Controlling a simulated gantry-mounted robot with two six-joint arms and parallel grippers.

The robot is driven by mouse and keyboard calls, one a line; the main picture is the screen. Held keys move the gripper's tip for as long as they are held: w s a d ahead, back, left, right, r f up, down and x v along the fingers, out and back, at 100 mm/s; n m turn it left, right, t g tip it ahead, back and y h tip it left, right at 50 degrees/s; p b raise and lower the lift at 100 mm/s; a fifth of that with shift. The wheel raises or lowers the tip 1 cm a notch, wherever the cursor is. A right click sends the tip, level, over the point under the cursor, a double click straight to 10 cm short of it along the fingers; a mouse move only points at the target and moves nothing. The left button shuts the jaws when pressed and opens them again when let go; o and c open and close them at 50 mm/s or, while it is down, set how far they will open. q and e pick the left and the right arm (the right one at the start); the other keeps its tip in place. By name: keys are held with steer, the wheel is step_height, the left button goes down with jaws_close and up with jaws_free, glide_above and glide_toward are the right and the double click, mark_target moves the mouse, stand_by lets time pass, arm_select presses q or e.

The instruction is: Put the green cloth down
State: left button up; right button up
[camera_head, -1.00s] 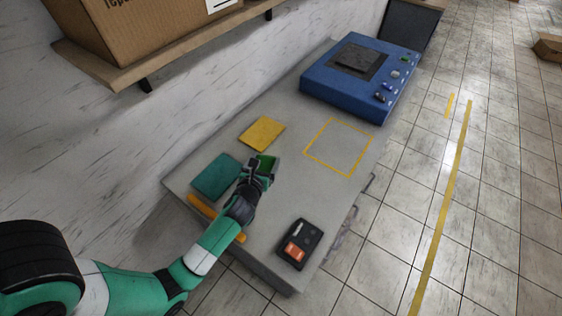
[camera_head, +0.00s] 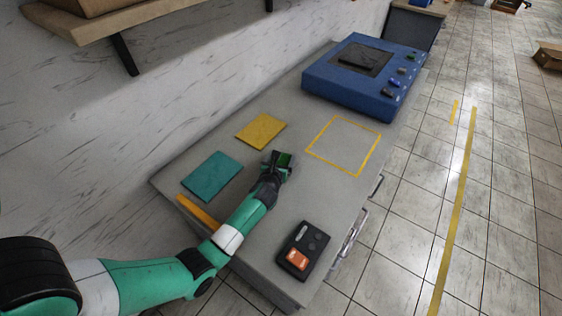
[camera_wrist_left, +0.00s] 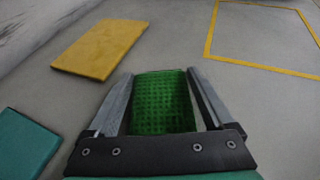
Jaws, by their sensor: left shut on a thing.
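My left gripper (camera_head: 284,158) is shut on the green cloth (camera_wrist_left: 161,103). In the left wrist view the cloth fills the space between the two grey fingers and shows a dotted texture. In the head view the cloth (camera_head: 285,159) shows as a small dark green patch at the fingertips, over the grey table (camera_head: 225,217). I cannot tell whether the cloth touches the table. My right gripper is not in view.
A yellow pad (camera_head: 261,131) and a teal pad (camera_head: 212,176) lie left of the gripper. A yellow outlined square (camera_head: 344,117) marks bare table to the right. A blue machine (camera_head: 361,71) stands at the back, a black box (camera_head: 304,246) at the front.

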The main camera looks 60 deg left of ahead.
arm_select(q)
steer(key=o, duration=1.1)
steer(key=shift+d+r, duration=0.15)
steer(key=shift+r, duration=0.1)
steer(key=p+v, duration=0.5)
steer(key=v, duration=0.6)
steer(key=shift+s+d, duration=0.2)
steer(key=shift+s, duration=0.05)
steer(key=shift+r, duration=0.1)
